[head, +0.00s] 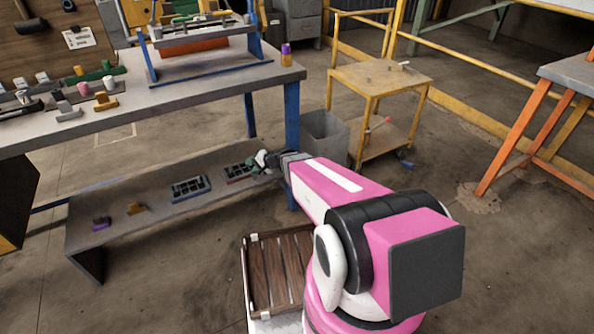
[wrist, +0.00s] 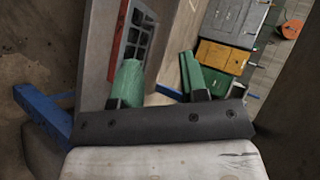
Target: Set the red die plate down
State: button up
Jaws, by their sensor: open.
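The red die plate (head: 240,171) lies on the low shelf under the workbench, near its right end. It has a red edge and a dark grid. My gripper (head: 261,160) reaches in over the shelf at the plate's right end. In the wrist view, the green fingers of my gripper (wrist: 158,62) are apart, with nothing seen held between them. I cannot tell whether the left finger touches the plate.
A second, bluish-grey gridded plate (head: 188,188) lies to the left on the low shelf (head: 150,215). A blue bench leg (head: 291,125) and a grey bin (head: 325,137) stand close to my arm.

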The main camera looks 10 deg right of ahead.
jog(key=s+d+r+n+g+h, duration=0.2)
jog(key=s+d+r+g+h, duration=0.1)
jog(key=s+d, duration=0.5)
jog(key=s+d+r+n+g+h, duration=0.3)
jog(key=s+d+r+h, duration=0.3)
jog(key=s+d+h, duration=0.1)
jog(key=s+d, duration=0.1)
jog(key=s, duration=0.1)
jog(key=shift+s+d+r+g, duration=0.2)
jog(key=shift+s+d+g, duration=0.1)
jog(key=shift+g, duration=0.1)
jog(key=shift+a, duration=0.1)
